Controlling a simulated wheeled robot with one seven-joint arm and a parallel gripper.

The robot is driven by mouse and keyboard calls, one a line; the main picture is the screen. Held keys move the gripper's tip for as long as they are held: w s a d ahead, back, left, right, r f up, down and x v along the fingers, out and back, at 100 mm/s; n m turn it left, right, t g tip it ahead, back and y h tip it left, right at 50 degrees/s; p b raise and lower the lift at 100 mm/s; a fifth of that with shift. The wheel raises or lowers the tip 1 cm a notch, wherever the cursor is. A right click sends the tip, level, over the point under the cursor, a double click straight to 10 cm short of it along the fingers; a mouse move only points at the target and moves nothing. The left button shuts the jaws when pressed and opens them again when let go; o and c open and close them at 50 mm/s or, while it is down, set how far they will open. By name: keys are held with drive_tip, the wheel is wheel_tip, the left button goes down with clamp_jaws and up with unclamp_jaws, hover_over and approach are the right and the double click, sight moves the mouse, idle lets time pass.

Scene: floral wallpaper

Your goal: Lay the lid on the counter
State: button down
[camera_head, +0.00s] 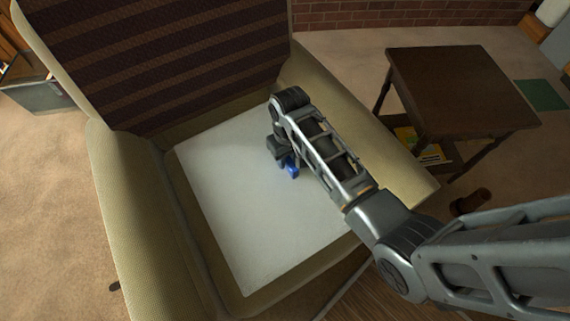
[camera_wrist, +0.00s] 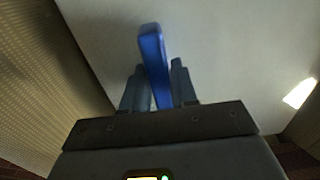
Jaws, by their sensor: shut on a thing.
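A small blue thing, probably the lid (camera_wrist: 151,52), stands on edge between the two fingers of my gripper (camera_wrist: 158,88) in the wrist view. The gripper is shut on it. In the head view the blue lid (camera_head: 291,168) shows just below my gripper (camera_head: 285,163), over the middle of a white flat board (camera_head: 235,235). This board, which seems to be the counter, lies across the seat of an armchair. I cannot tell whether the lid touches the board. My gripper hides part of the lid.
The beige armchair (camera_head: 150,215) has raised arms on both sides and a striped dark back (camera_head: 170,55). The board is otherwise bare, with free room left and in front. A dark wooden side table (camera_head: 460,85) stands to the right.

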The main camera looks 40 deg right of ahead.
wheel_tip(320, 180, down, 3)
drive_tip(key=shift+f+b, duration=0.2)
drive_tip(key=shift+b, duration=0.1)
drive_tip(key=c, duration=0.9)
unclamp_jaws()
wheel_tip(320, 180, up, 12)
drive_tip(key=shift+d+r+p, duration=0.1)
drive_tip(key=shift+d+p, duration=0.05)
drive_tip(key=shift+p, duration=1)
drive_tip(key=shift+s, duration=0.15)
